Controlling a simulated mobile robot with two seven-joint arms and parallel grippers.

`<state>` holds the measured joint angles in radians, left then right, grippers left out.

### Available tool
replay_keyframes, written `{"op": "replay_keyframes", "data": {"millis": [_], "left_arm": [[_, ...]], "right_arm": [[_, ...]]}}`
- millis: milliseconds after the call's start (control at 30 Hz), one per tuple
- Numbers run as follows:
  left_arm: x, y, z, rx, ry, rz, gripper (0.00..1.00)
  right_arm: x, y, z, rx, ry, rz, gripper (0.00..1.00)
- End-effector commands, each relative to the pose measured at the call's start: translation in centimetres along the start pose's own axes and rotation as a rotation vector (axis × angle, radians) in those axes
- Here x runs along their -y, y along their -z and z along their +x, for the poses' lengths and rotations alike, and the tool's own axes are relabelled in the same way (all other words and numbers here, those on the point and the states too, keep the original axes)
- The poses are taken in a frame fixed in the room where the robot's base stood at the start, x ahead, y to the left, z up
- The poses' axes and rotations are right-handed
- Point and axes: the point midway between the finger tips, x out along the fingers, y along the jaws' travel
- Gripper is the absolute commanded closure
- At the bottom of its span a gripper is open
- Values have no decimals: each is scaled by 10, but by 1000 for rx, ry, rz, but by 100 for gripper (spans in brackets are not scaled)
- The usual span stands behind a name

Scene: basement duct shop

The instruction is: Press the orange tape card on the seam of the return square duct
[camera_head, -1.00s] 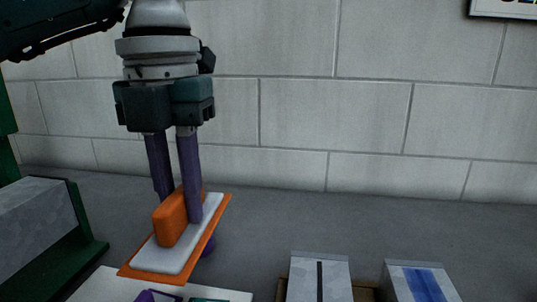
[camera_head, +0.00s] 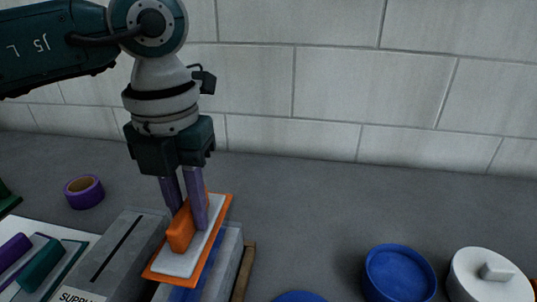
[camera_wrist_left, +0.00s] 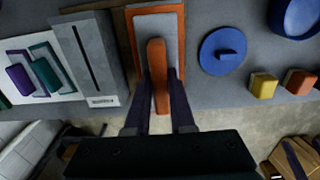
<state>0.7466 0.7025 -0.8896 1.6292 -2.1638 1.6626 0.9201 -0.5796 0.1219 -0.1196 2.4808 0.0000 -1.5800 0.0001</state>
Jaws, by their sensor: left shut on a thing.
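My left gripper (camera_head: 190,207) is shut on the orange handle of the orange tape card (camera_head: 222,218), a flat card with an orange border and a pale grey pad. The card is over a grey duct with a blue stripe (camera_head: 231,262), right of the duct marked SUPPLY (camera_head: 145,245), which has a dark slit. The card hides much of the striped duct's top; no label on it is readable. I cannot tell whether card and duct touch. The left wrist view shows the card (camera_wrist_left: 180,22) from above between the fingers (camera_wrist_left: 160,95). My right gripper is out of view.
A white board (camera_head: 20,228) with a purple card (camera_head: 12,252) and a teal card (camera_head: 40,265) lies left. A purple tape roll (camera_head: 84,192) sits behind it. A blue bowl (camera_head: 398,275) and white lid (camera_head: 485,290) stand right. Yellow (camera_wrist_left: 263,86) and orange blocks (camera_wrist_left: 298,82) show near the edge.

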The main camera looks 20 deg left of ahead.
Motion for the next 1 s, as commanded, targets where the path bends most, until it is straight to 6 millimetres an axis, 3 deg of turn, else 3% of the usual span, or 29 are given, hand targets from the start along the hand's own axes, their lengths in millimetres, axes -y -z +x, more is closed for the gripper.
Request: {"op": "replay_keyframes", "data": {"millis": [600,1000], "left_arm": [[0,0,56,-1,0,0,100],[0,0,59,0,0,0,100]], "right_arm": [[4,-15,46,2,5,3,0],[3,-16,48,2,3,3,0]]}}
